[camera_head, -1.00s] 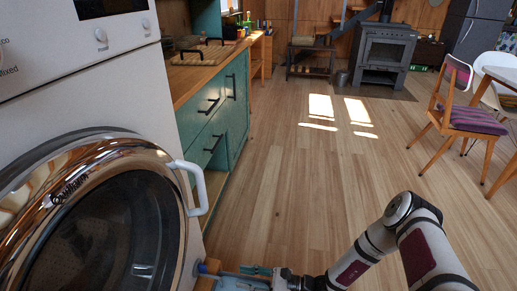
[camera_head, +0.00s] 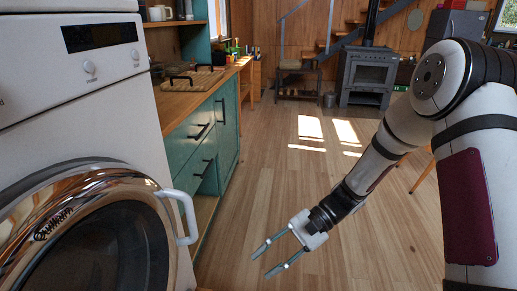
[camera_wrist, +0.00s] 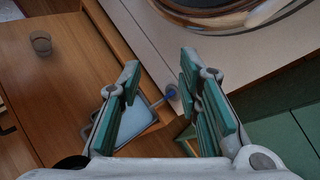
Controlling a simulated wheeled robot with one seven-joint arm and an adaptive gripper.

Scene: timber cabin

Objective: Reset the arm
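My gripper (camera_head: 261,266) hangs over the wooden floor in the head view, to the right of the washing machine's round door, with clear space around it. Its two fingers are spread apart with nothing between them. The wrist view also shows the open gripper (camera_wrist: 160,62) with its green finger pads. My arm reaches down from the right side of the head view.
A white washing machine (camera_head: 90,105) with a white door handle (camera_head: 184,214) stands at left. Teal drawers (camera_head: 205,140) follow behind it. A stove (camera_head: 368,78) stands at the back. In the wrist view, a light-blue object (camera_wrist: 143,125) lies below the fingers.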

